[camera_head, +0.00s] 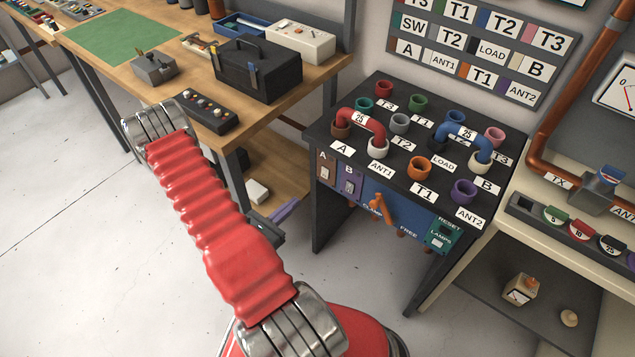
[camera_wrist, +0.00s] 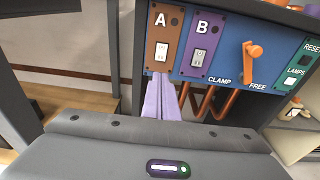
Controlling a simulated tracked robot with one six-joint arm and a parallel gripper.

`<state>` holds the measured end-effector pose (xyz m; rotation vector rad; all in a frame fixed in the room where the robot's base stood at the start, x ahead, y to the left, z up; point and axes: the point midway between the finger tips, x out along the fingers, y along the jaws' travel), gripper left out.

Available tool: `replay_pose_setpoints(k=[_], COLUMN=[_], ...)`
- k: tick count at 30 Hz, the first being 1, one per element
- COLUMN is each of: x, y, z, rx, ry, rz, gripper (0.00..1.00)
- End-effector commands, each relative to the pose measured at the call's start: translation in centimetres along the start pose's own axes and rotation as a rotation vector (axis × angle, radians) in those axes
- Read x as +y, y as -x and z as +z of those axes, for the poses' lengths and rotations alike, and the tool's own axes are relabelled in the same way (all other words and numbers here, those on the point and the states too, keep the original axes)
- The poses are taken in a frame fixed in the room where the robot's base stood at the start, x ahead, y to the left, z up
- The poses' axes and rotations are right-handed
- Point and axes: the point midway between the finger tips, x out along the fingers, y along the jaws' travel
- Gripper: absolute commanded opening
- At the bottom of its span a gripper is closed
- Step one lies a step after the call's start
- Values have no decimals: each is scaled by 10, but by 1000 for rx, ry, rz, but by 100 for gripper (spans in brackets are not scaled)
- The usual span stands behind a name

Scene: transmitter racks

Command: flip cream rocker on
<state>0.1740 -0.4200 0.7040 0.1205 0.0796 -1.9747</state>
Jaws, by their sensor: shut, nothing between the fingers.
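Two pale rockers sit on the front panel of the dark console. One is on the brown A plate (camera_wrist: 162,51), the other on the purple B plate (camera_wrist: 199,57). Both also show in the head view, rocker A (camera_head: 325,173) and rocker B (camera_head: 348,187). Which one is the cream rocker I cannot tell, nor their on or off positions. My gripper (camera_wrist: 161,82) has slim purple fingers, shut and empty. In the wrist view the tips appear just below the A plate; contact is not clear. In the head view my gripper (camera_head: 292,207) is left of the console.
An orange clamp lever (camera_wrist: 252,60) stands right of the rockers, with reset and lamps controls (camera_head: 439,237) beyond. Red (camera_head: 362,120) and blue (camera_head: 462,132) pipe links bridge sockets on the console top. A workbench (camera_head: 200,90) stands at left. Open floor lies in front.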

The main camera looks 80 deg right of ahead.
Motion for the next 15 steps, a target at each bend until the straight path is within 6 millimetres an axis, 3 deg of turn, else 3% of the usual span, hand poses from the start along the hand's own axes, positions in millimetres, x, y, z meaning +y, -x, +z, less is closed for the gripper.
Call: replay_pose_setpoints(k=[15], x=[-1], y=[-54], z=[0], rx=[0], ry=[-1], rz=[-4], gripper=[0])
